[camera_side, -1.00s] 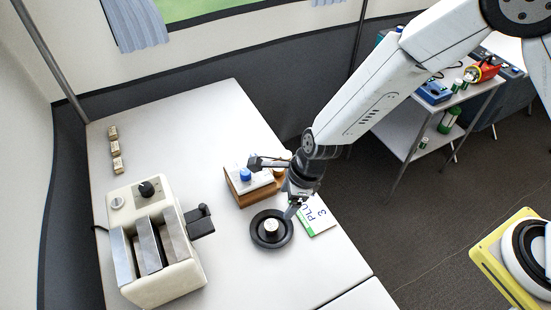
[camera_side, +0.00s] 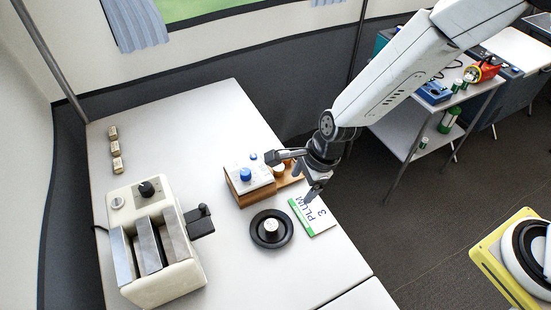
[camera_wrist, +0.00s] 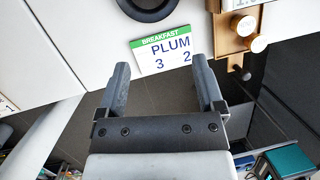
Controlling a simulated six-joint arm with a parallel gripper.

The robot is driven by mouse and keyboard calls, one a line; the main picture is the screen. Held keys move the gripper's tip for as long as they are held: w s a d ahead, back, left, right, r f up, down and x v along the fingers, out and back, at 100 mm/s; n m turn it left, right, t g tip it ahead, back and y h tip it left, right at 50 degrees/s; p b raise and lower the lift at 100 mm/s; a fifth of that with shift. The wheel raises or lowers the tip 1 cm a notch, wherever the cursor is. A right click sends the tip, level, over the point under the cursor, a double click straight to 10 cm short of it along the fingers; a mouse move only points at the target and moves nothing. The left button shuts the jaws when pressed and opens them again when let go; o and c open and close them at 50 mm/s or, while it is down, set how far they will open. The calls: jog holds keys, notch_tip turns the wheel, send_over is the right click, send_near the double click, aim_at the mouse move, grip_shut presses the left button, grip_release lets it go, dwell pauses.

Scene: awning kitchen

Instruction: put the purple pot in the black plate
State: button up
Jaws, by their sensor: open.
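The black plate (camera_side: 257,240) lies on the white table, and its edge shows at the top of the wrist view (camera_wrist: 150,14). A small pot with a pale top (camera_side: 271,226) stands upright in the middle of the plate. Its side is dark and too small to tell whether it is purple. No other clearly purple pot shows. My gripper (camera_side: 297,174) is open and empty, above the right end of the wooden rack and the card, apart from the plate. In the wrist view nothing is between its fingers (camera_wrist: 160,75).
A card reading "BREAKFAST PLUM 3 2" (camera_side: 313,216) lies right of the plate. A wooden rack (camera_side: 244,193) with a white panel, blue knobs and pale round tops (camera_wrist: 258,43) stands behind. A cream toaster (camera_side: 155,245) is at left. Several small blocks (camera_side: 115,149) lie far left.

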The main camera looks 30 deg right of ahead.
jog(key=s+d+r+n+h, duration=0.1)
jog(key=s+d+r+n, duration=0.1)
jog(key=d+n, duration=0.4)
jog(key=s+d+r+n+h, duration=0.1)
jog(key=s+d+r+n, duration=0.2)
jog(key=d+r+n, duration=0.2)
jog(key=s+d+r+n+t+h, duration=0.1)
jog(key=s+d+r+n, duration=0.2)
jog(key=d+n, duration=0.5)
jog(key=d, duration=0.3)
jog(key=shift+s+d+r, duration=0.15)
jog(key=shift+s+d, duration=0.1)
